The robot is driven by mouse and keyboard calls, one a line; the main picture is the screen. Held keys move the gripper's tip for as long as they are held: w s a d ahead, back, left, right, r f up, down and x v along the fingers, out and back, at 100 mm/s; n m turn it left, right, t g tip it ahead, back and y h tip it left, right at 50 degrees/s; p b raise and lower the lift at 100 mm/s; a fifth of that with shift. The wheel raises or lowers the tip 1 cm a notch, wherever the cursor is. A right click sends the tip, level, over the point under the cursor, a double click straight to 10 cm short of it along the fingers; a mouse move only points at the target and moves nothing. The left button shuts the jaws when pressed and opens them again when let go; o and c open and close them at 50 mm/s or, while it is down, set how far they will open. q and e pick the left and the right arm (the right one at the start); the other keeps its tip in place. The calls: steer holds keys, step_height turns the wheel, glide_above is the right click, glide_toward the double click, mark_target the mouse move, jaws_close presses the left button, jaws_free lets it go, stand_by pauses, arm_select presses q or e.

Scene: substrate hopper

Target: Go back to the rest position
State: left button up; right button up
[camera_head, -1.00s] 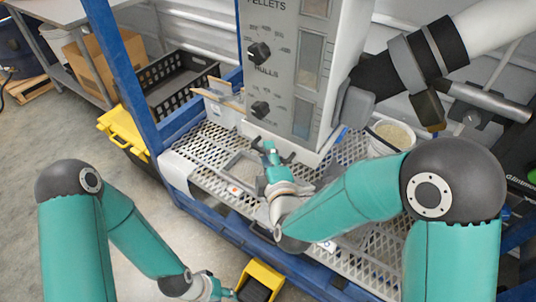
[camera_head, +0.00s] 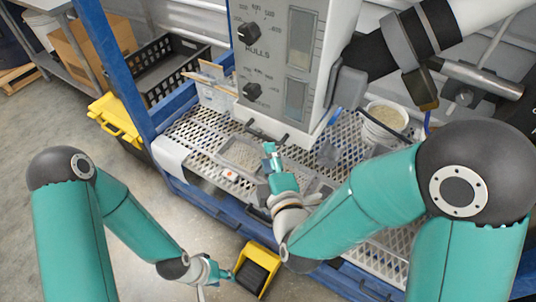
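My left gripper (camera_head: 226,273) is low in the view, beside a yellow and black container (camera_head: 257,268) on or near the floor. Whether it touches that container I cannot tell. My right gripper (camera_head: 271,154) is in front of the grey hopper panel (camera_head: 275,50), above the perforated metal shelf (camera_head: 205,150). I see nothing held in it. The fingers of both grippers are too small to tell open from shut. A clear tray (camera_head: 240,154) with pale material sits on the shelf, left of the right gripper.
Black knobs (camera_head: 252,92) are on the panel. A white bucket (camera_head: 384,124) of pale grains stands at the shelf's right. A blue frame post (camera_head: 115,65), a black crate (camera_head: 172,68) and a yellow-lidded bin (camera_head: 115,118) are at left.

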steer(key=shift+f, duration=0.1)
steer(key=s+d+f+m+g+p, duration=0.2)
steer(key=d+f+m+g, duration=0.3)
steer(key=f, duration=0.4)
steer(key=s+d+f+m+g+p, duration=0.2)
steer(key=s+f+m+g, duration=0.1)
steer(key=f+m, duration=0.4)
steer(key=s+d+f+m+g+p, duration=0.1)
steer(key=s+d+f+m+g, duration=0.2)
steer(key=s+f+m+g, duration=0.4)
steer(key=s+f+m, duration=0.2)
steer(key=s, duration=0.4)
steer(key=shift+d+f+y+p, duration=0.25)
steer(key=shift+d+y+p, duration=0.05)
steer(key=shift+p, duration=0.1)
